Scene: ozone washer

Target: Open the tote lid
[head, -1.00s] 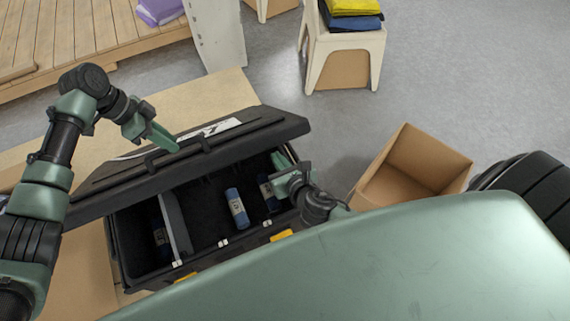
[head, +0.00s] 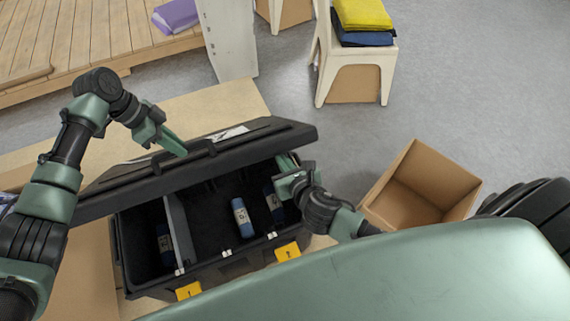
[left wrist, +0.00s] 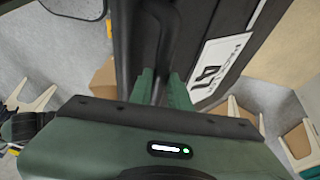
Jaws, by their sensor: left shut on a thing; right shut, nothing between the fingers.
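The black tote (head: 120,262) stands on the floor with its lid (head: 262,142) partly raised, tilted over the rear of the box. The lid has a dark handle (head: 205,148) and a white label (head: 228,133), which also shows in the left wrist view (left wrist: 221,62). My left gripper (head: 174,143) is shut on the lid handle; in the left wrist view its green fingers (left wrist: 160,88) are at the handle bar (left wrist: 152,45). My right gripper (head: 288,172) is shut and empty at the tote's right end, beneath the lid edge.
Blue cylinders (head: 242,218) and a grey divider (head: 180,235) are inside the tote. Yellow latches (head: 287,251) are on its front. An open cardboard box (head: 418,190) stands to the right. A white stool (head: 357,62) with folded cloths stands behind. Floor between is clear.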

